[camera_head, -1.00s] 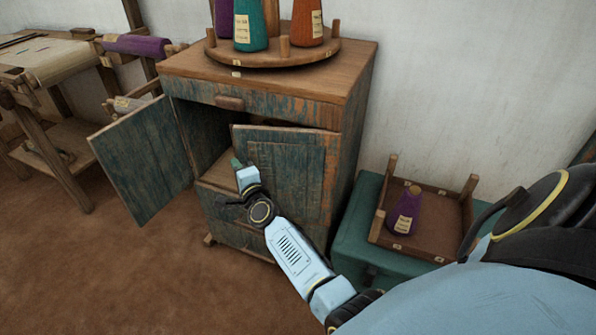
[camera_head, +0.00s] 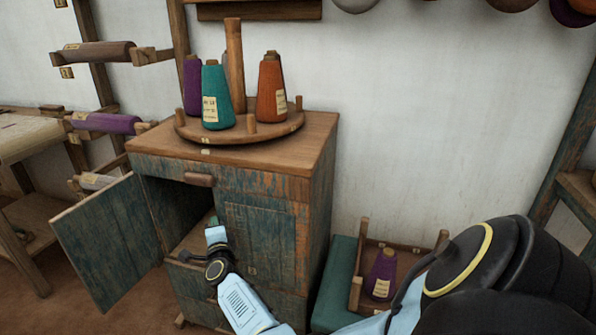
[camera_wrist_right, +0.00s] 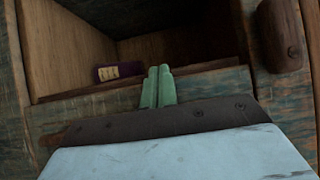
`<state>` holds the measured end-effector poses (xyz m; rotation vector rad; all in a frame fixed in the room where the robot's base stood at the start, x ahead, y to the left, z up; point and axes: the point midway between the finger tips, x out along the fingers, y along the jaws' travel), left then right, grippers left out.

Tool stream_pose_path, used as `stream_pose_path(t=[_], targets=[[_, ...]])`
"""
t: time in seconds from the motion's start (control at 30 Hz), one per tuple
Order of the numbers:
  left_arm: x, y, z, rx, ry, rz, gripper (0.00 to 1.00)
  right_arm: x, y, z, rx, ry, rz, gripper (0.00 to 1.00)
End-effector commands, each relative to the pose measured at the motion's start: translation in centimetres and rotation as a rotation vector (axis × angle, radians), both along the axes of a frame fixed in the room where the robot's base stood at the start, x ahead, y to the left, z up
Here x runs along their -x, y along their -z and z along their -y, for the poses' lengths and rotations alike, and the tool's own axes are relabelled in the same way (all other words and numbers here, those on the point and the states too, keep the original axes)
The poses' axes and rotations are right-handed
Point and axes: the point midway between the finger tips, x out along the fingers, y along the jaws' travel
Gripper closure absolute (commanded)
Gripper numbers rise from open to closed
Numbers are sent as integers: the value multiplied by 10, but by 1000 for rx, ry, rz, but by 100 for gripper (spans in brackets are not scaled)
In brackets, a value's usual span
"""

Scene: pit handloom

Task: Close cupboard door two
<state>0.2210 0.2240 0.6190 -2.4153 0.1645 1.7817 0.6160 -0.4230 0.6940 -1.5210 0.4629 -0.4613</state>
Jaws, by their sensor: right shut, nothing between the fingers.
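The wooden cupboard (camera_head: 236,178) has peeling blue-green paint and two doors. Its left door (camera_head: 108,240) stands wide open, swung out to the left. Its right door (camera_head: 262,244) looks nearly flush with the front; I cannot tell if it is fully shut. I cannot read for certain which door is number two. My right gripper (camera_head: 213,220) is at the cupboard opening, just left of the right door. In the right wrist view its green fingers (camera_wrist_right: 158,86) are together and empty, pointing at the dark interior. Whether they touch the door is unclear. My left gripper is out of view.
A round wooden stand (camera_head: 238,134) with yarn cones is on the cupboard top. A teal chest (camera_head: 333,285) with a wooden tray and purple cone (camera_head: 382,275) stands to the right. A loom frame is at left. A purple labelled item (camera_wrist_right: 108,72) lies inside the cupboard.

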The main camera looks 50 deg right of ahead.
Motion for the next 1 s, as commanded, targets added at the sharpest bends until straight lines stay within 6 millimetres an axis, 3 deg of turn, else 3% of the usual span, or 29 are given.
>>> stream_pose_path(t=[0.3, 0.47, 0.8, 1.0], targets=[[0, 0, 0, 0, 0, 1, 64, 1, -1, 2, 1, 3, 2, 100], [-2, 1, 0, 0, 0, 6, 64, 3, -1, -8, 1, 1, 1, 100], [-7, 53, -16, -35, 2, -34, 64, 23, -2, -77, -3, -5, -1, 100], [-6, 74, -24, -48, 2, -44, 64, 37, -1, -113, -2, -3, -1, 100]])
